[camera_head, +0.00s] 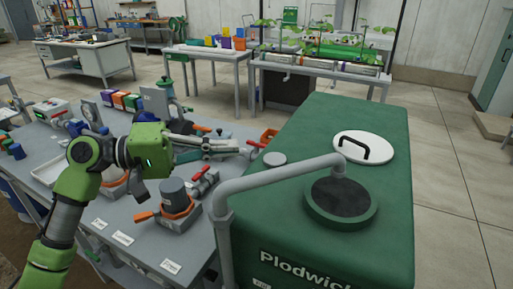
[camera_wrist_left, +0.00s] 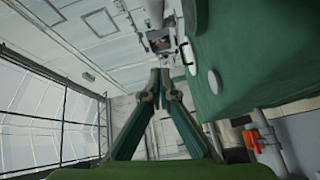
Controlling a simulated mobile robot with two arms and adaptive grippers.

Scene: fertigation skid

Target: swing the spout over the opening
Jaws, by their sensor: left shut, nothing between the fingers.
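The grey spout (camera_head: 265,183) is a bent pipe rising beside the green tank (camera_head: 385,235). Its upper arm reaches right across the tank top, and its downturned end appears over the far part of the dark round opening (camera_head: 340,198) with a green rim. My left gripper (camera_head: 240,148) is shut and empty, left of the tank, above the bench and behind the spout's bend. It looks apart from the spout. In the left wrist view its fingers (camera_wrist_left: 160,78) come together at the tips, with the tank (camera_wrist_left: 245,55) to the right. My right gripper is out of view.
A white lid (camera_head: 363,148) with a black handle and a small grey cap (camera_head: 274,159) sit on the tank. The grey bench (camera_head: 145,243) holds valves with red and orange handles near my left arm. Open floor (camera_head: 455,190) lies right of the tank.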

